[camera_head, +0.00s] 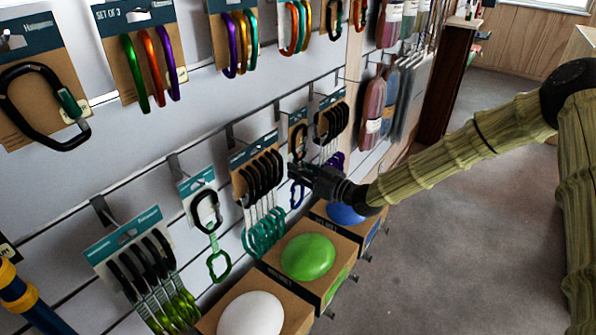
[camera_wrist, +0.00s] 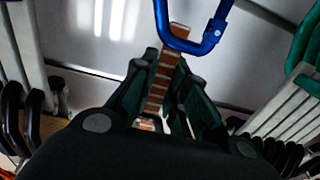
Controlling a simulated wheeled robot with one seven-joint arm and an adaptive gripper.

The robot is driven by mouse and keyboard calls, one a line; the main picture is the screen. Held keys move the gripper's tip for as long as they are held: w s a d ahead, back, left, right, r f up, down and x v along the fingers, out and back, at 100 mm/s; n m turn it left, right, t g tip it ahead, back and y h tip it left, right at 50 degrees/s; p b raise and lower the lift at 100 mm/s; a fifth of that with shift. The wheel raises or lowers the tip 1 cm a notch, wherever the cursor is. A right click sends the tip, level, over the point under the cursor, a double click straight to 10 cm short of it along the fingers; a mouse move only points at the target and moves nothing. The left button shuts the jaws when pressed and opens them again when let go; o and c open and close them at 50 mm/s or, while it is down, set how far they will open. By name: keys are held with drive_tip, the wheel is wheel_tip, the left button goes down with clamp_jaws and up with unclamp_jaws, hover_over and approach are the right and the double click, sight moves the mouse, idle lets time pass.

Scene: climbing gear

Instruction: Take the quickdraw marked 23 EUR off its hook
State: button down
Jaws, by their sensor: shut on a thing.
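A single quickdraw hangs on the slatted wall in the head view, with a black upper carabiner (camera_head: 299,142) on a card and a blue-purple lower carabiner (camera_head: 296,195). My gripper (camera_head: 298,171) is at its middle and covers its sling. In the wrist view my gripper (camera_wrist: 163,92) is shut on the brown-and-white banded sling (camera_wrist: 161,78), between its dark green pads. The blue carabiner (camera_wrist: 195,47) shows just beyond the fingers. Whether the quickdraw still bears on its hook is hidden, and no 23 EUR mark is readable.
A pack of several black-and-teal quickdraws (camera_head: 262,185) hangs close left and another pack (camera_head: 332,122) close right. Boxes with a green hold (camera_head: 307,257), a white hold (camera_head: 250,316) and a blue hold (camera_head: 345,213) stand below. The grey floor at right is free.

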drive_tip(key=shift+s+d+r, duration=0.1)
drive_tip(key=shift+s+d, duration=0.05)
drive_tip(key=shift+s+d+r, duration=0.1)
drive_tip(key=shift+s+d, duration=0.15)
drive_tip(key=shift+d, duration=0.15)
drive_tip(key=shift+s+d, duration=0.1)
idle(0.5)
drive_tip(key=shift+p+v, duration=0.4)
drive_tip(key=shift+v, duration=0.6)
drive_tip(key=shift+d+r, duration=0.1)
drive_tip(key=p+v, duration=0.1)
drive_tip(key=v, duration=0.5)
drive_tip(key=shift+s+d+r, duration=0.2)
drive_tip(key=shift+s+d, duration=0.05)
idle(1.4)
drive_tip(key=shift+s, duration=0.1)
idle(0.5)
